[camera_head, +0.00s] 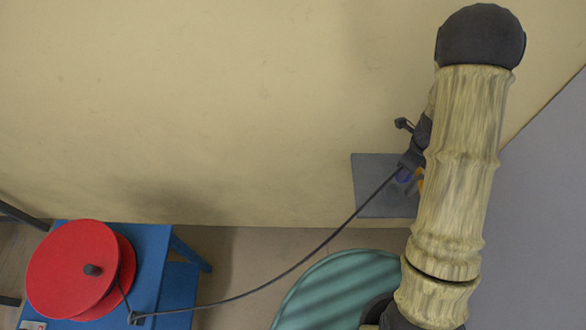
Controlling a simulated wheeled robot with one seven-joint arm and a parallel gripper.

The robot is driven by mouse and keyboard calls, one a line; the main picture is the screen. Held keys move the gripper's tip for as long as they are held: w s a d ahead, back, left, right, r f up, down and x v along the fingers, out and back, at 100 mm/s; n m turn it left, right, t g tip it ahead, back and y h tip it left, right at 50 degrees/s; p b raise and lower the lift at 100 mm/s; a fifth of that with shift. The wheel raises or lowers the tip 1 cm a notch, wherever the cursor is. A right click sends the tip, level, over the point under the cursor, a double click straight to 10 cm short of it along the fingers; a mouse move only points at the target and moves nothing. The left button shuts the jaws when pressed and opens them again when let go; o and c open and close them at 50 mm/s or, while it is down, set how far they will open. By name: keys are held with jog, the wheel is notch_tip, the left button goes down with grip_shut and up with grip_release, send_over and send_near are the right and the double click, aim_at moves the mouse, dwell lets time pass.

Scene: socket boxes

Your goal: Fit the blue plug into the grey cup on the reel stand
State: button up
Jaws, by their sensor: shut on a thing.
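My gripper (412,158) is at the right, partly hidden behind my arm, in front of a grey plate on the wall. It is shut at the end of a dark cable (300,262). A small blue part (404,175) shows at that cable end, against the grey plate; I cannot tell whether it is the plug's body or a socket on the plate. The reel stand (150,262) is blue and stands at the lower left, carrying a red cable reel (72,268). I cannot make out the grey cup on it.
The grey plate (370,200) bears a small yellow-orange part (421,180), mostly hidden by my arm. The cable sags from a dark guide (136,318) on the stand to my gripper. A round green striped thing (318,295) lies at the bottom middle. The beige wall is clear at left.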

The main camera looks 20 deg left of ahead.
jog(key=n, duration=0.6)
jog(key=shift+w+f, duration=0.1)
jog(key=shift+f, duration=0.25)
jog(key=n, duration=0.6)
jog(key=shift+f, duration=0.3)
jog(key=n, duration=0.6)
jog(key=shift+w+f, duration=0.1)
jog(key=shift+f, duration=0.25)
jog(key=n, duration=0.5)
jog(key=shift+f, duration=0.25)
